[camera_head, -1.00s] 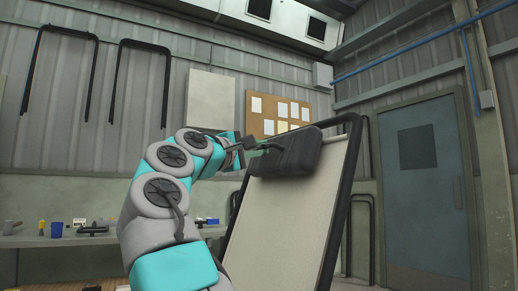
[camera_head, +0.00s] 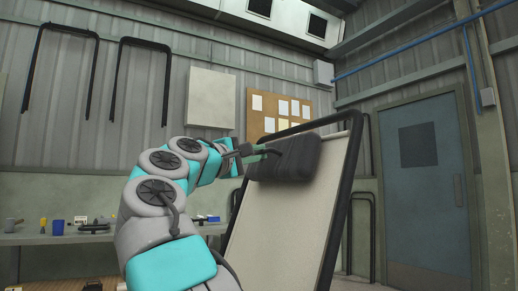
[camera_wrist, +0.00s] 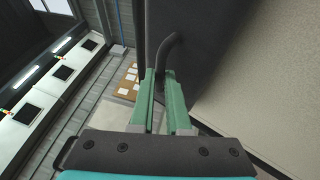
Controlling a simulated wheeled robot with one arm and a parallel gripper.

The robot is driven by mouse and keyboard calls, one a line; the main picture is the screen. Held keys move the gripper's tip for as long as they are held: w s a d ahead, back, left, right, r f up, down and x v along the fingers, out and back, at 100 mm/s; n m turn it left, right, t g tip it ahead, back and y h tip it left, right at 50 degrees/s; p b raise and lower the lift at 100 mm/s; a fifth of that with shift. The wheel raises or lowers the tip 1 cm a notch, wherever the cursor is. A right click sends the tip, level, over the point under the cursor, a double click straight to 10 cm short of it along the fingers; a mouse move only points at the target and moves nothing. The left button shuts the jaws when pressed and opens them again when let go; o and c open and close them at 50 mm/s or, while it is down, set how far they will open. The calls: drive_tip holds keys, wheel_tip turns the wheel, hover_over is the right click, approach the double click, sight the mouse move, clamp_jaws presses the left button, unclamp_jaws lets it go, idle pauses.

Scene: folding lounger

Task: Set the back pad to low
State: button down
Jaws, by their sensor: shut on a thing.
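The back pad (camera_head: 285,160) is a dark grey cushion on the upper part of the pale, upright backrest panel (camera_head: 293,215), which has a black tube frame (camera_head: 340,205). A dark curved handle or strap (camera_wrist: 168,52) sticks out from the pad's side. My gripper (camera_head: 270,152) is at the pad's left side. In the wrist view its green fingers (camera_wrist: 162,88) are shut on the handle, with the handle's end between them. The pad fills the top right of the wrist view, and its far side is hidden.
A blue door (camera_head: 425,190) is at right. A cork board (camera_head: 280,112) hangs behind the lounger. Open air surrounds the pad's left side.

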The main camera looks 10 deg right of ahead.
drive_tip(key=a+f+b, duration=0.2)
drive_tip(key=f, duration=0.4)
drive_tip(key=s+a+f+b, duration=0.1)
drive_tip(key=a+f+b, duration=0.1)
drive_tip(key=f, duration=0.5)
drive_tip(key=shift+s+a+f+b, duration=0.2)
drive_tip(key=shift+f+b, duration=0.1)
drive_tip(key=shift+b, duration=0.5)
drive_tip(key=shift+f, duration=0.1)
drive_tip(key=c, duration=0.9)
unclamp_jaws()
drive_tip(key=shift+a, duration=0.1)
drive_tip(key=v, duration=0.8)
